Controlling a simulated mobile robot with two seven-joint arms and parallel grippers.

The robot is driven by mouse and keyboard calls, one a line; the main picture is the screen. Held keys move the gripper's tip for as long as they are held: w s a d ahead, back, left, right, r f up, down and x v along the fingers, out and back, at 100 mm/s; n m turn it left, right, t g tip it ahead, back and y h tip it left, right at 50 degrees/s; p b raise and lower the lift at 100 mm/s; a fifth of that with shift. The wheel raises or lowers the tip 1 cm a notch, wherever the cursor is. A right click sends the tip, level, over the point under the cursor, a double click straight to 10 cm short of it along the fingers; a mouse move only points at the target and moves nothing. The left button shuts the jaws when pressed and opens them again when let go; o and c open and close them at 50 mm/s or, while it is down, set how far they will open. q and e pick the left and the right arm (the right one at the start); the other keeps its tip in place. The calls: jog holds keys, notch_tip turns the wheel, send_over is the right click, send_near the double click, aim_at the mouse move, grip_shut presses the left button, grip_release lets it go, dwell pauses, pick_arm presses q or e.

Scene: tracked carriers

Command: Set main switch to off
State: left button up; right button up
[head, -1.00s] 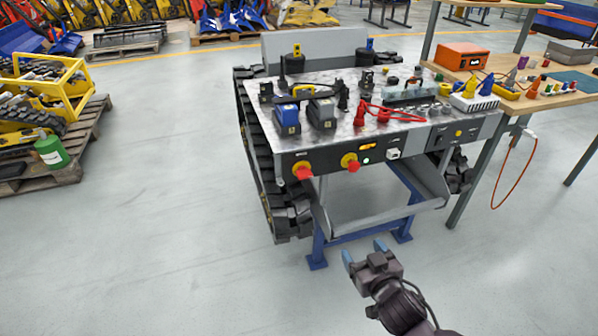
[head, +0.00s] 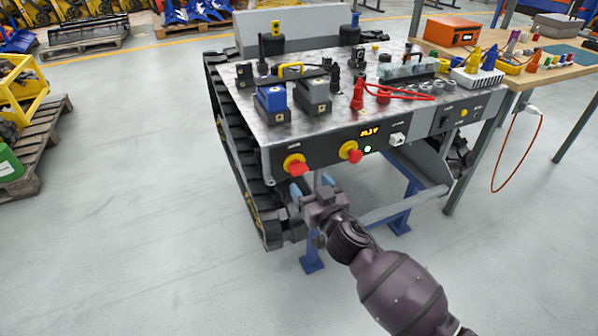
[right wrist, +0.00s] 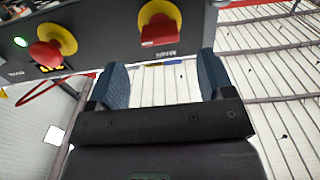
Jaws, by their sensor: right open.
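The main switch (head: 296,165) is a red handle on a yellow round plate, at the left of the carrier's dark front panel. In the right wrist view the main switch (right wrist: 160,28) is at the top centre, with its red handle lying crosswise in the picture. My right gripper (head: 311,188) is open and empty, just below and in front of the switch. In the right wrist view its two blue fingertips (right wrist: 163,75) are spread apart, short of the switch and not touching it. My left gripper is not in view.
A red mushroom button (head: 354,155) on yellow sits right of the switch, near a lit green lamp (head: 367,149) and a small display (head: 369,132). The carrier's black track (head: 235,140) is at the left. A workbench (head: 540,75) stands at the right.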

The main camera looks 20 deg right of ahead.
aim_at(301, 174)
jog(key=shift+w+a+b, duration=0.1)
jog(key=shift+w+b, duration=0.4)
jog(key=shift+w, duration=2.85)
jog(key=c, duration=0.9)
